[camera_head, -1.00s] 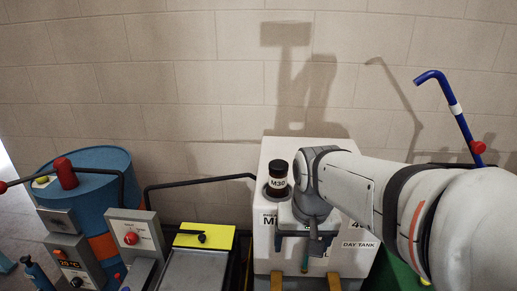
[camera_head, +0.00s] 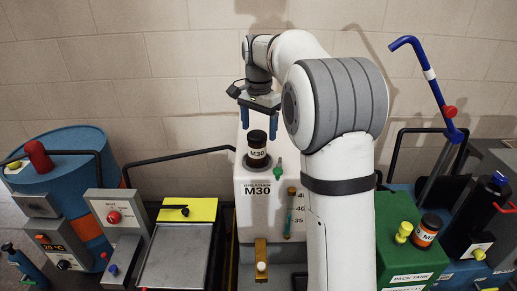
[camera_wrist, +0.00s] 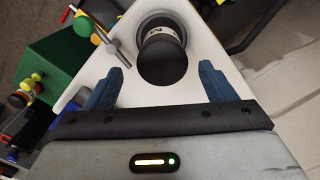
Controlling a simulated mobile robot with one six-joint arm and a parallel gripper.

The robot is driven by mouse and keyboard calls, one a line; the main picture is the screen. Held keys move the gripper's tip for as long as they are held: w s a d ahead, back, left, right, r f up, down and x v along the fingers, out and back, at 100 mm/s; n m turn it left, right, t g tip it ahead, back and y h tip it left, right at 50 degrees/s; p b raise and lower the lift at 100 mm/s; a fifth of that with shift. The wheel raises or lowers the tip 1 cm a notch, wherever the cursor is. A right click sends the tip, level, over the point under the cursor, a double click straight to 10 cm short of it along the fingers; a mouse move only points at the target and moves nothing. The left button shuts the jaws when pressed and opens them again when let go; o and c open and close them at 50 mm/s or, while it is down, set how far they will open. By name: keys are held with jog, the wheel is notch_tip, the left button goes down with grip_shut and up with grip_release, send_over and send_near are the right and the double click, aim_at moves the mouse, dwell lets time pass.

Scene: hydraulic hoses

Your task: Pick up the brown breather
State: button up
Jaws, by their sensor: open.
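A dark breather labelled M30 (camera_head: 257,149) stands upright on the white day tank (camera_head: 262,212); its brown tint is hard to judge. My gripper (camera_head: 258,127) is open above it, fingers pointing down. In the wrist view the round dark top of that breather (camera_wrist: 162,62) lies between and just beyond the two blue fingers of my gripper (camera_wrist: 161,72), with visible gaps on both sides. Nothing is held. A second dark breather with an orange-brown band (camera_head: 426,231) stands on the green pack tank (camera_head: 395,262) at right; it also shows in the wrist view (camera_wrist: 22,96).
A green-handled valve (camera_head: 278,168) stands on the tank close right of the M30 breather. A black pipe (camera_head: 180,157) runs to the tank from the left. A blue bent pipe (camera_head: 425,70) rises at right. Space above the yellow-topped box (camera_head: 188,210) is free.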

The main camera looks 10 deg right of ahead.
aim_at(257, 145)
jog(key=f, duration=0.2)
jog(key=f+p, duration=0.1)
jog(key=f, duration=0.4)
jog(key=shift+a+p, duration=0.25)
jog(key=shift+p, duration=0.1)
jog(key=shift+r, duration=0.1)
jog(key=shift+c, duration=0.5)
jog(key=c, duration=1.1)
